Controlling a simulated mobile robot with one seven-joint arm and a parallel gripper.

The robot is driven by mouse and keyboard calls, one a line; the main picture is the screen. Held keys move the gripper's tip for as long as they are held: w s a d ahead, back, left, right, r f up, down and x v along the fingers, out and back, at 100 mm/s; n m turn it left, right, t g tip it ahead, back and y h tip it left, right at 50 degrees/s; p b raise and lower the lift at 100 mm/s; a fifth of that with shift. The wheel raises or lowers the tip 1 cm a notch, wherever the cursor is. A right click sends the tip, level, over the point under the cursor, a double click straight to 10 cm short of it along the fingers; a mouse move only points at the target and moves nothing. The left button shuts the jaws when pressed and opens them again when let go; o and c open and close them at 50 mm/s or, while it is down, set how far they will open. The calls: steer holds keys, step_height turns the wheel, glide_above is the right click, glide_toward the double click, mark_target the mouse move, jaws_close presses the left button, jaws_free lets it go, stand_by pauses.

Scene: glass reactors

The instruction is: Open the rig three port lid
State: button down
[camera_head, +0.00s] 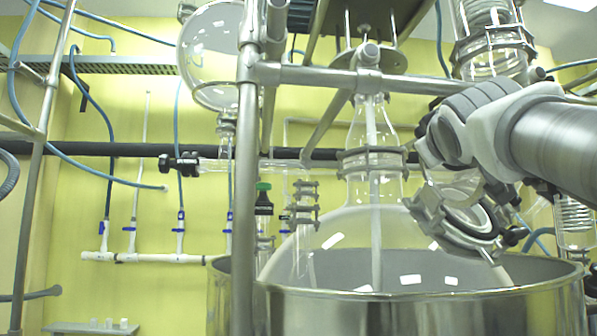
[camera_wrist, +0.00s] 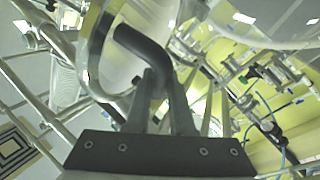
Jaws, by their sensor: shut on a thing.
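My gripper (camera_wrist: 164,84) is shut on a dark bent handle (camera_wrist: 142,46) in the wrist view. The handle stands by a pale curved rim (camera_wrist: 96,58), which looks like the port lid's edge. In the head view my gripper (camera_head: 436,148) reaches in from the right, just above the reactor's tilted side port (camera_head: 446,226). The port has a metal clamp ring and a dark rim. Clear glass shows between my gripper and the port. My wrist hides the handle and fingertips there, and I cannot tell how far the lid stands from the port.
The big glass vessel (camera_head: 345,240) sits in a steel bath (camera_head: 420,312). A steel upright (camera_head: 243,200) and a crossbar (camera_head: 310,77) stand close in front. A glass condenser (camera_head: 490,45) hangs above my arm. A round flask (camera_head: 212,55) hangs at upper left.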

steer(key=shift+d+f, duration=0.1)
steer(key=shift+f, duration=0.05)
steer(key=c, duration=0.9)
jaws_free()
steer(key=shift+w, duration=0.1)
steer(key=shift+o, duration=0.6)
steer(key=b+v, duration=0.1)
steer(key=v, duration=1.6)
steer(key=shift+s, duration=0.3)
